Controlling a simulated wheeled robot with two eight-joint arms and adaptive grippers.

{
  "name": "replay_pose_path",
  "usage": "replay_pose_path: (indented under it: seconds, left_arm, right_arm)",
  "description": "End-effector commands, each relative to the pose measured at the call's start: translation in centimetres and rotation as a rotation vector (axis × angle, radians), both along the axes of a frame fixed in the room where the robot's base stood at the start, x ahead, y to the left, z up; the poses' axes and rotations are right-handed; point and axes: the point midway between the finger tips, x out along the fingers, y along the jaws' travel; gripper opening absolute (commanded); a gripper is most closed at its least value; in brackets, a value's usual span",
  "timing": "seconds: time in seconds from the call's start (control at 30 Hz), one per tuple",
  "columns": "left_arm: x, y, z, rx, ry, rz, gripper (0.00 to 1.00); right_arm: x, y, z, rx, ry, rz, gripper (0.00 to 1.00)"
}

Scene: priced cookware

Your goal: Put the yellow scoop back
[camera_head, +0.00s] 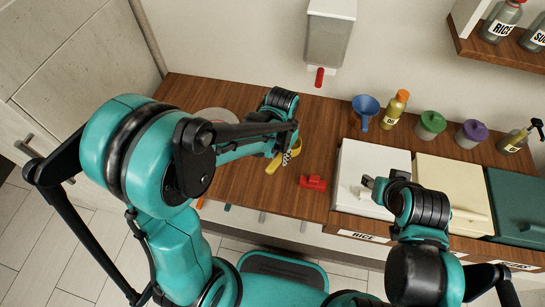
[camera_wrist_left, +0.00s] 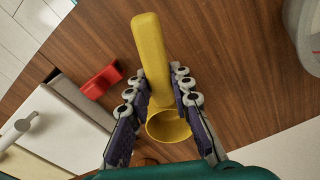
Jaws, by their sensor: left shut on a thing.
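The yellow scoop (camera_head: 273,164) is at my left gripper (camera_head: 291,152), over the wooden counter. In the left wrist view the scoop's handle (camera_wrist_left: 151,55) points up the picture, and its round bowl (camera_wrist_left: 168,126) sits between the fingers of my left gripper (camera_wrist_left: 155,92). The left gripper is shut on the scoop. In the head view the arm hides part of the scoop, and I cannot tell whether it touches the counter. My right gripper (camera_head: 368,187) is above the white bin marked RICE (camera_head: 372,162); its fingers are too small to judge.
A red object (camera_head: 313,183) lies on the counter (camera_head: 325,125) near the white bin. A cream bin (camera_head: 447,180) and a teal bin (camera_head: 515,205) stand to its right. A blue funnel (camera_head: 366,105), a yellow bottle (camera_head: 395,110) and lidded jars stand behind. A dispenser (camera_head: 328,38) hangs above.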

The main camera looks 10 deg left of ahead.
Motion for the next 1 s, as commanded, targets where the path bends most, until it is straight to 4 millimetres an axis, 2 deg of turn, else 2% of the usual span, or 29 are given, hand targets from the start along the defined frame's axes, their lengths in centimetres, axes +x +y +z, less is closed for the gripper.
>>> replay_pose_path:
  seconds: [0.03,0.1,0.3,0.43,0.67,1.0]
  left_arm:
    - [0.7,1.1,-1.1,0.000,0.000,0.005,0.00]
    - [1.4,2.3,-1.9,0.000,0.000,0.004,0.00]
    - [2.6,4.1,-3.0,0.000,0.000,0.001,0.00]
    - [2.7,4.3,-3.8,0.000,0.000,-0.001,0.00]
    - [2.6,4.2,-7.1,0.000,0.000,0.000,0.00]
    - [2.6,4.2,-7.3,0.000,0.000,0.000,0.00]
  right_arm:
    - [0.0,0.0,-0.7,0.000,0.000,0.000,0.40]
    - [0.0,0.0,-1.1,0.000,0.000,0.000,0.40]
    - [0.0,0.0,-1.6,0.000,0.000,0.000,0.40]
    - [0.0,0.0,-2.0,0.000,0.000,0.000,0.40]
    - [0.0,0.0,-3.5,0.000,0.000,0.000,0.40]
    - [0.0,0.0,-3.6,0.000,0.000,0.000,0.40]
